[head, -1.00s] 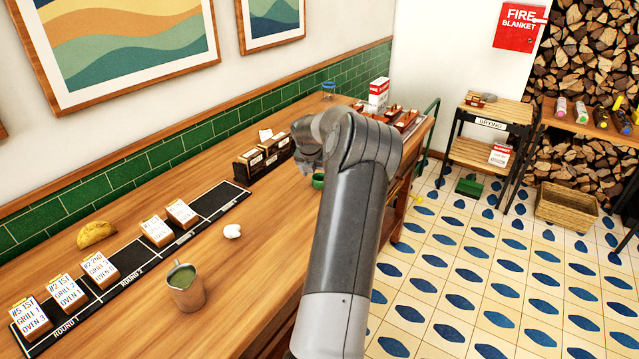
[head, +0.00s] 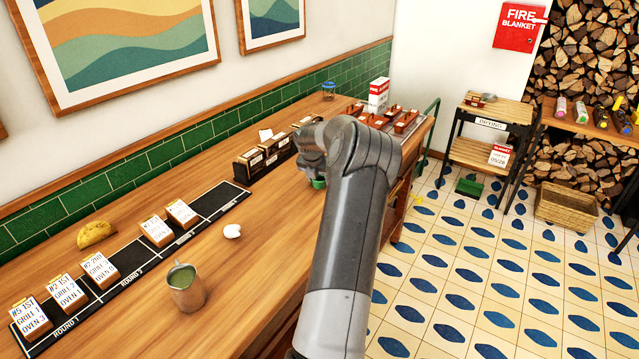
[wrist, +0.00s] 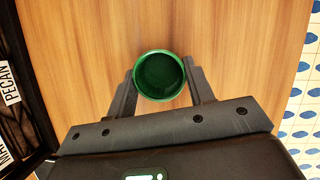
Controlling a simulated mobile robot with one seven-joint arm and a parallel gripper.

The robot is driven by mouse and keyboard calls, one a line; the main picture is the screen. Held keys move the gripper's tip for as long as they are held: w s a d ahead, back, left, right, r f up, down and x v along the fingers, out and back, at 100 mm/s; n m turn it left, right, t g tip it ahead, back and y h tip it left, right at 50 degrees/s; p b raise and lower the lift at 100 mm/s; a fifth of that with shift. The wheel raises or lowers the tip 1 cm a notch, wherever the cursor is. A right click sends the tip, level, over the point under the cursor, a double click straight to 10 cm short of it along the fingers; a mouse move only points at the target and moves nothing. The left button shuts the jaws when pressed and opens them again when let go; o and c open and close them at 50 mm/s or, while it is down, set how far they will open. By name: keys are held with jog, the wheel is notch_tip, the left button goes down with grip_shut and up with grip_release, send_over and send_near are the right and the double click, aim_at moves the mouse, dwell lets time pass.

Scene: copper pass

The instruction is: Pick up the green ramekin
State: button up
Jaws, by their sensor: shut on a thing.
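The green ramekin (wrist: 159,76) is a small round green cup, seen from above in the wrist view, upright between my fingers. My gripper (wrist: 160,85) is shut on it, with one finger on each side of its wall. In the head view the green ramekin (head: 319,183) shows as a small green patch beneath my gripper (head: 314,172), over the wooden counter. My arm hides most of it there. Whether its base touches the counter or hangs just above it I cannot tell.
A dark box of labelled cards (head: 262,158) stands to the left of the gripper. A black strip with ticket blocks (head: 165,238), a metal jug (head: 187,289) and a white item (head: 232,231) are nearer. Wooden-handled things (head: 405,122) lie at the far end. The counter's right edge is close.

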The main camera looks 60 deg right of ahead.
jog(key=shift+c, duration=1.2)
jog(key=shift+r, duration=0.1)
jog(key=shift+c, duration=0.2)
